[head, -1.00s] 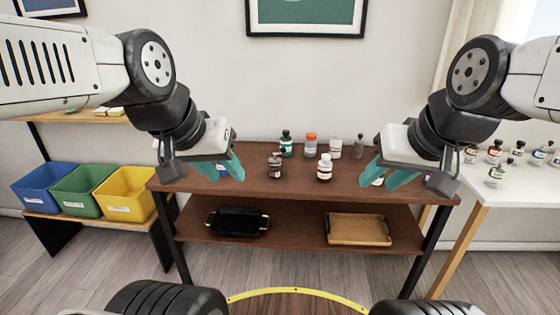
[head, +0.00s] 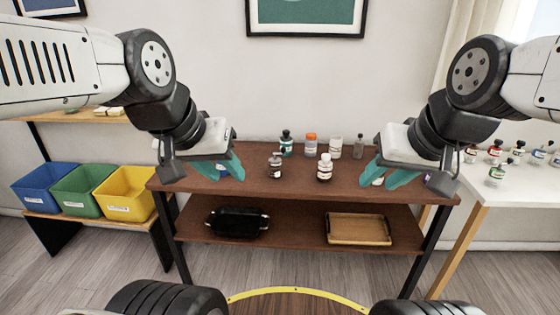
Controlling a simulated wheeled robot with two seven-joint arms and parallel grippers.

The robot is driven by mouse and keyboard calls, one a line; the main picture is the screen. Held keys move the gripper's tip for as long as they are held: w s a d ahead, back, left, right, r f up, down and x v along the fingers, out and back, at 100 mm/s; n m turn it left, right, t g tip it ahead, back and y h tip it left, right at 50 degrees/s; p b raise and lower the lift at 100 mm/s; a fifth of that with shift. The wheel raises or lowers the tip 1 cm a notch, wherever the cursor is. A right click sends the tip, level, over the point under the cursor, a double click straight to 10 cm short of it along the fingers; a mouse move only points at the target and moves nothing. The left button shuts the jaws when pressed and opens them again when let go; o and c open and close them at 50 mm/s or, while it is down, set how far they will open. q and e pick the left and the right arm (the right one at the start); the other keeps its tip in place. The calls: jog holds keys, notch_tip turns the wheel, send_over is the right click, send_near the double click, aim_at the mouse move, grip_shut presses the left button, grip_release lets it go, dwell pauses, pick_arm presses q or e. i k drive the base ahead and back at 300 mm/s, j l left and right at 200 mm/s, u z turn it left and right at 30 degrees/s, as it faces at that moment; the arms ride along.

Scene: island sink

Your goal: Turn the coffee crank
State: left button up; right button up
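No coffee crank can be made out for certain. A small dark bottle-like object (head: 275,168) with a pale label and an angled top stands on the brown table (head: 300,186), left of centre. My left gripper (head: 222,172) is above the table's left part, to the left of that object. Its teal fingers look spread and nothing shows between them. My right gripper (head: 387,176) is above the table's right part, its teal fingers also apart and empty. Both grippers hide small items behind them.
A white bottle (head: 324,168) stands near the table's middle. An orange-capped jar (head: 311,145) and other bottles stand behind. A black tray (head: 236,222) and wooden tray (head: 360,229) lie on the lower shelf. Coloured bins (head: 124,194) are left; a white table (head: 515,183) with bottles is right.

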aim_at(282, 149)
jog(key=i+j+z, duration=0.25)
jog(key=j, duration=0.4)
jog(key=i+j+z, duration=0.1)
jog(key=i+j, duration=0.2)
jog(key=i+j+z, duration=0.15)
jog(key=j, duration=0.2)
jog(key=i+j+z, duration=0.1)
jog(key=j, duration=0.3)
